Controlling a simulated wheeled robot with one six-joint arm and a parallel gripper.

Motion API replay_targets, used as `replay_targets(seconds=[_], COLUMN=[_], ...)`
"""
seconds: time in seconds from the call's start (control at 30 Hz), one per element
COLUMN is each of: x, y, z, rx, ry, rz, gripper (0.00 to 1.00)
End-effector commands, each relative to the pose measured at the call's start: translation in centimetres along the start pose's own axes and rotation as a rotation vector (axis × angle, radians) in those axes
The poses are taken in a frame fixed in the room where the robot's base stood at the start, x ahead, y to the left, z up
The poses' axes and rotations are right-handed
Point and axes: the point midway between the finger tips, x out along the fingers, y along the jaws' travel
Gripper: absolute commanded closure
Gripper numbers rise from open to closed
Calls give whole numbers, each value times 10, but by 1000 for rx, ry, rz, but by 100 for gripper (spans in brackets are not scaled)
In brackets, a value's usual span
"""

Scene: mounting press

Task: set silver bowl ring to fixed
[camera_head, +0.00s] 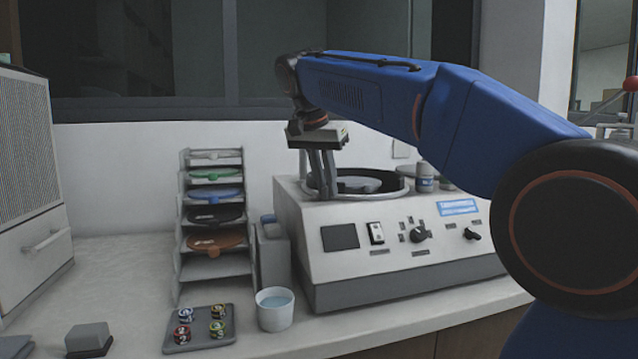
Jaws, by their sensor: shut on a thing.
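The machine (400,240) is a light grey box with a sloped control panel. Its round bowl on top has a dark inside and a silver bowl ring (403,184) around its rim. A grey disc (358,185) shows inside the bowl. My gripper (324,190) points down at the left side of the ring. Its fingers are shut on the ring's left edge. The exact contact is small and partly hidden by the fingers. I cannot tell the ring's setting from this view.
A rack (213,265) with coloured discs stands left of the machine. A cup of water (275,309) and a tray (200,343) with several small round samples are in front. Bottles (425,180) stand behind the panel at right. The counter's left middle is clear.

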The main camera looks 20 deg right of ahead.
Motion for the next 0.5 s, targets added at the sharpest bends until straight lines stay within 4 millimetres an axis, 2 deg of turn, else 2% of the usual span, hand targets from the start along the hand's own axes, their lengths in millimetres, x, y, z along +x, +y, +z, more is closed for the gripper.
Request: replay_targets(seconds=[0.03, 0.3, 0.5], x=[-1, 1, 2], y=[9, 39, 48], z=[-1, -5, -7], rx=[-28, -196, -258], ry=[2, 2, 2], rz=[-14, -83, -108], gripper=[100, 100, 100])
